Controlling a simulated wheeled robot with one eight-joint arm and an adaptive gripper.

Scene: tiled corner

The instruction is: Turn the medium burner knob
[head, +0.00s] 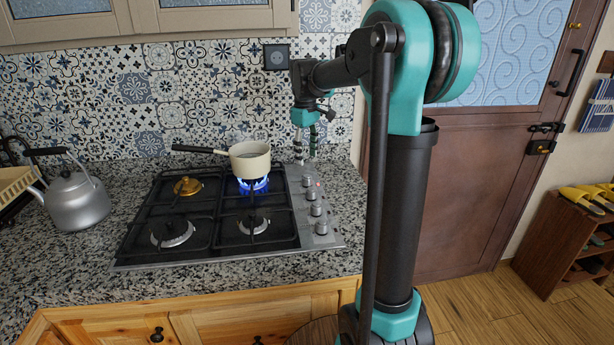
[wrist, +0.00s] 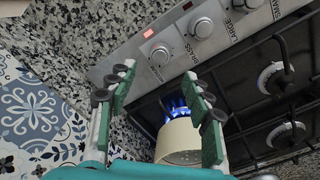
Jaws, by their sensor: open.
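Several silver knobs run down the right side of the gas hob (head: 329,241) in the head view. The nearest to the wall (head: 307,181) also shows in the wrist view (wrist: 160,55), by a lit red light. Labels like BRASS and LARGE stand by the knobs there; I can read no MEDIUM label. A second knob (wrist: 200,27) is farther up right, and a third is cut off by the top edge. My gripper (head: 306,157) points down behind the knob row, near the wall. In the wrist view, my gripper (wrist: 160,85) is open and empty, its green fingers apart.
A cream pot (head: 250,160) stands over a blue flame (head: 254,186) on the back right burner, close to my gripper; its dark handle points left. A grey kettle (head: 76,203) stands left of the hob. The tiled wall (head: 215,100) is behind.

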